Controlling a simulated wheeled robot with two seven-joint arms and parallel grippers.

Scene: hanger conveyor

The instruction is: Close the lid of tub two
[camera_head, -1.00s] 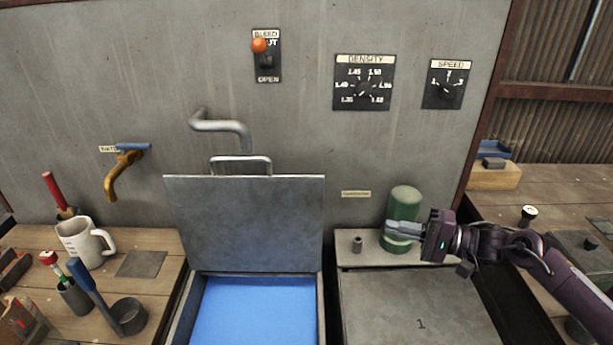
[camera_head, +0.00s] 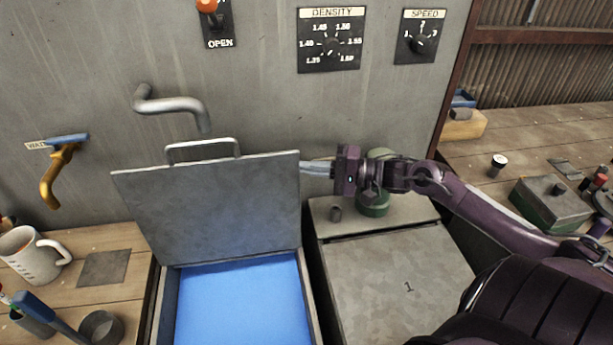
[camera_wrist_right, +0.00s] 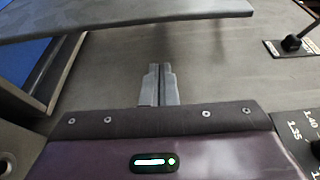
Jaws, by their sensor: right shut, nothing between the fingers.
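The open tub (camera_head: 313,305) holds blue liquid (camera_head: 240,300); no number shows on it. Its grey lid (camera_head: 215,210) stands raised at the back, leaning near the wall, with a bar handle (camera_head: 202,148) on its top edge. In the wrist view the lid (camera_wrist_right: 120,22) is a grey slab across the top. My right gripper (camera_head: 308,168) is shut and empty at the lid's right edge, fingers pointing left. In the wrist view its fingertips (camera_wrist_right: 160,68) sit just short of the slab; I cannot tell if they touch. My left gripper is not in view.
A closed tub lid marked 1 (camera_head: 385,270) lies to the right. A green cylinder (camera_head: 374,207) stands behind it, partly hidden by my gripper. A bent pipe (camera_head: 175,104) sticks out of the wall above the raised lid. A mug (camera_head: 30,260) stands on the left bench.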

